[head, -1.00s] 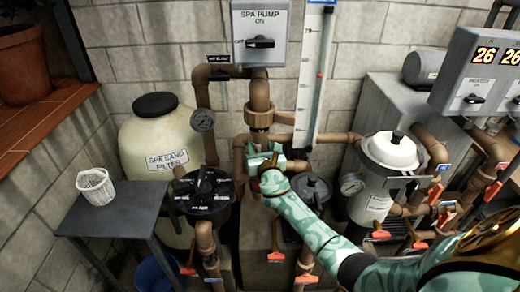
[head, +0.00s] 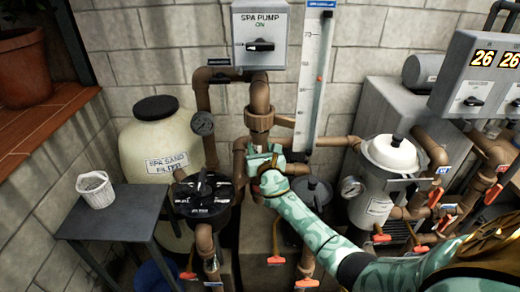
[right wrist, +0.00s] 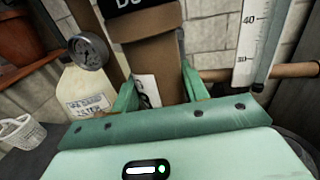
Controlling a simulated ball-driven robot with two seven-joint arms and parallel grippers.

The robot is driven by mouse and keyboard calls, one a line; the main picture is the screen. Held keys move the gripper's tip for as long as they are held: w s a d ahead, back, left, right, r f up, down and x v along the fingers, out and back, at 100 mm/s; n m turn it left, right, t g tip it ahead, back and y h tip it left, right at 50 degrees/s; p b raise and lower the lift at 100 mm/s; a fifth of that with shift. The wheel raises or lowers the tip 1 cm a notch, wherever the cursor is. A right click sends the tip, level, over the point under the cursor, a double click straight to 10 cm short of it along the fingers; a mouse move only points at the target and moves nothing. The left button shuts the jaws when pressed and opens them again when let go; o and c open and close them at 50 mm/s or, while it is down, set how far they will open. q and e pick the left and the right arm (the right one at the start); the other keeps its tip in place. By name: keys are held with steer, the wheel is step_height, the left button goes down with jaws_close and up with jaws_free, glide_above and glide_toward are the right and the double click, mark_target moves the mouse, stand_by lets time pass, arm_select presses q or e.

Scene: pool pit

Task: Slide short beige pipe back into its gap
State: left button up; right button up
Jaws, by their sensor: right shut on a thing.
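In the right wrist view a brownish-beige pipe (right wrist: 168,80) stands between the two fingers of my right gripper (right wrist: 160,92), with a white label on its lower left. My right gripper is shut on this pipe. In the head view the gripper (head: 263,164) is below the wide brown collar (head: 259,121) of the vertical pipe run under the spa pump box, and it hides most of the held pipe. Above the pipe in the wrist view is a wider collar with a black label. I cannot tell whether the pipe's ends meet their neighbours. My left gripper is not in view.
A black multiport valve (head: 203,193) and a round gauge (head: 202,124) are left of the gripper. A dark-lidded pump (head: 313,190) is just right, with a white filter housing (head: 390,155) beyond. A level scale (head: 312,80) hangs close behind. Pipes crowd this spot.

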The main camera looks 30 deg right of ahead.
steer(key=shift+d+r, duration=0.2)
steer(key=shift+w+d+f, duration=0.1)
steer(key=shift+w, duration=0.1)
steer(key=c, duration=0.3)
steer(key=shift+b, duration=0.35)
steer(key=shift+w+d+f, duration=0.1)
steer(key=shift+f, duration=0.05)
steer(key=shift+w+d+f+b, duration=0.15)
steer(key=shift+w+f+b, duration=0.1)
steer(key=shift+b, duration=0.1)
